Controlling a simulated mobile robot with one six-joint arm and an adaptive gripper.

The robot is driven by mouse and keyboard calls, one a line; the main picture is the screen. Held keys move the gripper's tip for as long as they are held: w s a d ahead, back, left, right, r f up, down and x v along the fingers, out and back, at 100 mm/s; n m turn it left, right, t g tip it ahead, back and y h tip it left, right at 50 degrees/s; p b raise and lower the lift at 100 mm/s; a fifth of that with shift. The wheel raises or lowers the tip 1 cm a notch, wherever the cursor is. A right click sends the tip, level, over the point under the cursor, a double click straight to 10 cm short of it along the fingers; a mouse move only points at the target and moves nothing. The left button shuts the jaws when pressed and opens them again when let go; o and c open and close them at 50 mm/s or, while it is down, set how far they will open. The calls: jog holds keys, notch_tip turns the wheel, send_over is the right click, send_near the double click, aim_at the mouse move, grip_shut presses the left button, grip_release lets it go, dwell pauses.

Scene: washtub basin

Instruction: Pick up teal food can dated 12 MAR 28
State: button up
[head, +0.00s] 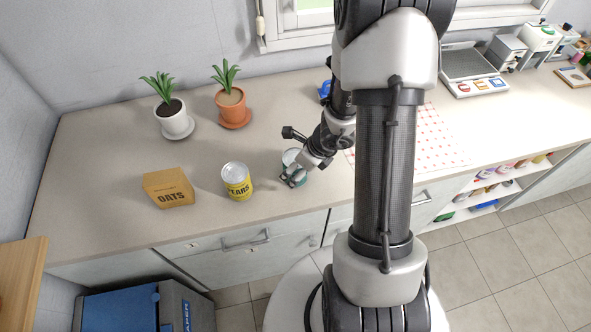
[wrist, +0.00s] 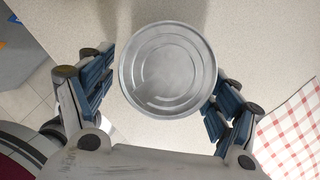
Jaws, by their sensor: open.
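A teal can (head: 291,157) stands upright on the counter, partly hidden behind my gripper in the head view. In the wrist view I look down on a silver can lid (wrist: 168,69) with ring ridges. My gripper (wrist: 163,95) is open, with one blue-padded finger on each side of the can. The right finger is close to the can's rim; a wider gap shows on the left. In the head view my gripper (head: 293,178) is at the can's front. No date is readable in either view.
A yellow pears can (head: 237,182) and an oats box (head: 169,188) stand to the left. Two potted plants (head: 173,119) (head: 231,106) stand behind. A red-checked cloth (head: 440,145) lies to the right. The counter's front edge is close to the can.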

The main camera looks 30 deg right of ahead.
jog(key=b+x, duration=0.1)
jog(key=x, duration=0.2)
jog(key=shift+w+f, duration=0.15)
jog(key=shift+f, duration=0.15)
jog(key=c, duration=1.4)
jog(key=shift+r, duration=0.15)
jog(key=shift+c, duration=0.2)
